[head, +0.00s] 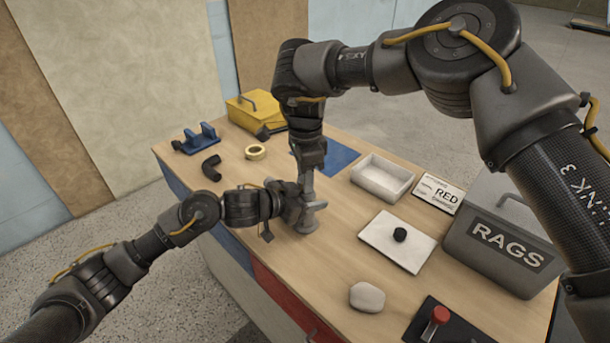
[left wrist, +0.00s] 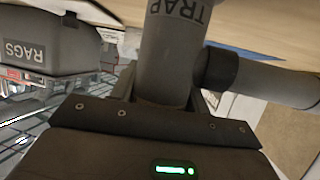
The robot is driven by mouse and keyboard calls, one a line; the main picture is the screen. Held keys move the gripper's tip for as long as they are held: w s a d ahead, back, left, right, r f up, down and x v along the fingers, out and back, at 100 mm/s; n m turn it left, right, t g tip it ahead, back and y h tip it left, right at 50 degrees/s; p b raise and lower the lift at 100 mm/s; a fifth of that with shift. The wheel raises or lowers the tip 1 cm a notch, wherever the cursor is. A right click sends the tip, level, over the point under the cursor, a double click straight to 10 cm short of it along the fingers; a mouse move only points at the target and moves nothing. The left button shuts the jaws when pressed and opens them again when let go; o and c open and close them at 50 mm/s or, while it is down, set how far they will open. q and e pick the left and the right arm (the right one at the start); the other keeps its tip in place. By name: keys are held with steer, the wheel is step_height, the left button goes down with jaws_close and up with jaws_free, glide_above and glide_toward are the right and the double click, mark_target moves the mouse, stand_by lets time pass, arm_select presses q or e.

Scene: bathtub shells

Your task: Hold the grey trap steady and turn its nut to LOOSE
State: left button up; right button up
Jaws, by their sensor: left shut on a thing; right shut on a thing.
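The grey trap (head: 307,224) stands upright on the bench, with a round foot below. In the left wrist view the trap (left wrist: 170,65) is a grey upright cylinder marked TRAP, with a side pipe (left wrist: 270,82) and dark collar to the right. My left gripper (head: 298,208) comes in from the left and is shut on the trap's body; it also shows in the left wrist view (left wrist: 163,98). My right gripper (head: 308,178) points down from above, shut at the trap's top. The nut and its markings are hidden there, so its setting cannot be read.
A white tray (head: 382,161), a white board (head: 370,238) with a black knob, and a grey RAGS box (head: 462,248) are to the right. A yellow tape roll (head: 255,152), black elbow (head: 211,168), blue bracket (head: 198,138) and yellow box (head: 246,108) lie behind. A pale stone (head: 367,297) is in front.

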steer(key=o, duration=1)
steer(key=shift+r, duration=0.1)
step_height(320, 180, up, 12)
steer(key=shift+f, duration=0.1)
